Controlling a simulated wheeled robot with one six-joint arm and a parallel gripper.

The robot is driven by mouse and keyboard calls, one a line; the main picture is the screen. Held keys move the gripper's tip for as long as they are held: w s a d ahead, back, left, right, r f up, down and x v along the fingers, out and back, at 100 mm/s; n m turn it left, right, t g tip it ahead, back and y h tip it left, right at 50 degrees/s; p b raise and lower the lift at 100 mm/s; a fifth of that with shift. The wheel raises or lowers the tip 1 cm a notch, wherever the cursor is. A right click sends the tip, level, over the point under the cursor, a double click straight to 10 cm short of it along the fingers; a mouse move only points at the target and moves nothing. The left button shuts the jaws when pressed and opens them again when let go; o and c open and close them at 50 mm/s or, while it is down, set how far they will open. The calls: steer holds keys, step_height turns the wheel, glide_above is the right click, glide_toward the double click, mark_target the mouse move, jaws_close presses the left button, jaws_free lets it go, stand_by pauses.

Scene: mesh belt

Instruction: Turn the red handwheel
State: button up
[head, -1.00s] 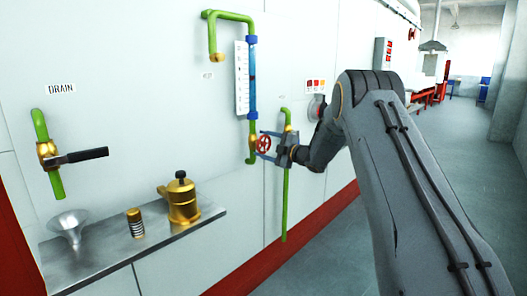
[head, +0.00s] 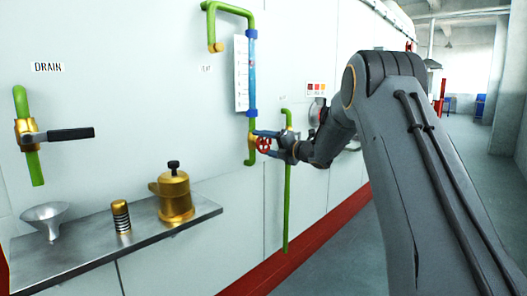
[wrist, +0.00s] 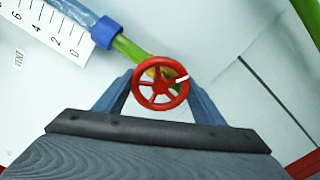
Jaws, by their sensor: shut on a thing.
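The red handwheel (head: 264,145) sits on the green pipework at the lower end of the blue sight tube. It also shows in the wrist view (wrist: 160,82), nearly face-on, with a white mark on its right side. My gripper (head: 268,144) is at the wheel, with its blue fingers on either side of the rim. In the wrist view my gripper (wrist: 159,88) is shut on the wheel's rim. The valve body behind the wheel is mostly hidden.
A metal shelf (head: 90,252) at the lower left bears a funnel (head: 46,217), a ribbed brass piece (head: 121,216) and a brass pot (head: 174,195). A black drain lever (head: 70,134) juts from the wall above it. A green vertical pipe (head: 287,210) runs just beside my gripper.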

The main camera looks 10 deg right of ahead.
steer(key=shift+f+n+b, duration=0.1)
steer(key=shift+n+b, duration=0.45)
steer(key=shift+n, duration=0.05)
steer(key=o, duration=1.1)
steer(key=v, duration=0.8)
steer(key=shift+w, duration=0.1)
steer(key=shift+a, duration=0.1)
